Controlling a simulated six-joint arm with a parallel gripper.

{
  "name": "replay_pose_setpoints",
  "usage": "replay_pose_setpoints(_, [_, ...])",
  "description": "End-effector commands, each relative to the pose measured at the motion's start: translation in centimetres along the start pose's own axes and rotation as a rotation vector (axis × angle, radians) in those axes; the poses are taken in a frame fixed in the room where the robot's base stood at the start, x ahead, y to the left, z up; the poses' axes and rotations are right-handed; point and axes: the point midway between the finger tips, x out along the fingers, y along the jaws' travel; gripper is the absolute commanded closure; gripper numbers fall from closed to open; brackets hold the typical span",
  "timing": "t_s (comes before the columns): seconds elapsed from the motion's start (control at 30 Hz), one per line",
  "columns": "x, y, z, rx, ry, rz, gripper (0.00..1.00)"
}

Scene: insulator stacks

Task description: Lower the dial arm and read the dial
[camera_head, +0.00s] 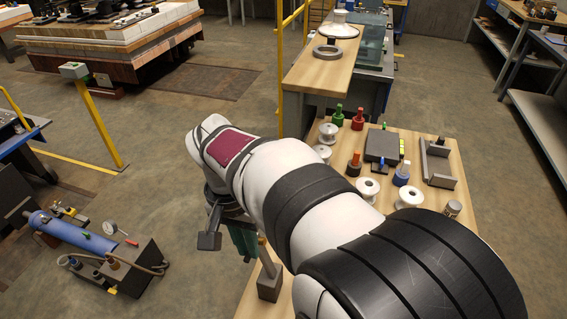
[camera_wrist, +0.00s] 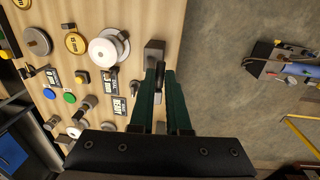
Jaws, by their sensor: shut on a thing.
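My gripper (camera_head: 246,250) reaches down at the near left edge of the wooden bench, with its green fingers partly hidden by my arm. In the wrist view, the fingers (camera_wrist: 162,78) are close together around a slim dark piece (camera_wrist: 160,70). Its full shape is hidden, and I cannot tell whether it is the dial arm. A grey block (camera_head: 269,286) with an upright, brown-tipped post stands beside the fingers; a grey block also shows just past the fingertips (camera_wrist: 154,50). A round white-faced gauge (camera_head: 110,228) sits on the floor unit at left; its reading is too small to make out.
White spools (camera_head: 368,189), red and green bottles (camera_head: 357,120), a dark box (camera_head: 382,146) and a grey channel bracket (camera_head: 437,164) crowd the bench to the right. A blue cylinder unit (camera_head: 75,232) lies on the floor at left. Open floor lies beyond the bench's left edge.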

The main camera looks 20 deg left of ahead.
Motion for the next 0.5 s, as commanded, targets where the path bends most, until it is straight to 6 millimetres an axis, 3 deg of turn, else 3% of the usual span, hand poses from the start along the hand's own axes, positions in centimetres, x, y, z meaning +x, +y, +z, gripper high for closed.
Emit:
replay_pose_setpoints(0.3, [-0.2, 0.1, -0.1, 0.000, 0.003, -0.014, 1.00])
replay_pose_setpoints(0.5, [-0.3, 1.3, -0.1, 0.002, 0.003, -0.083, 1.00])
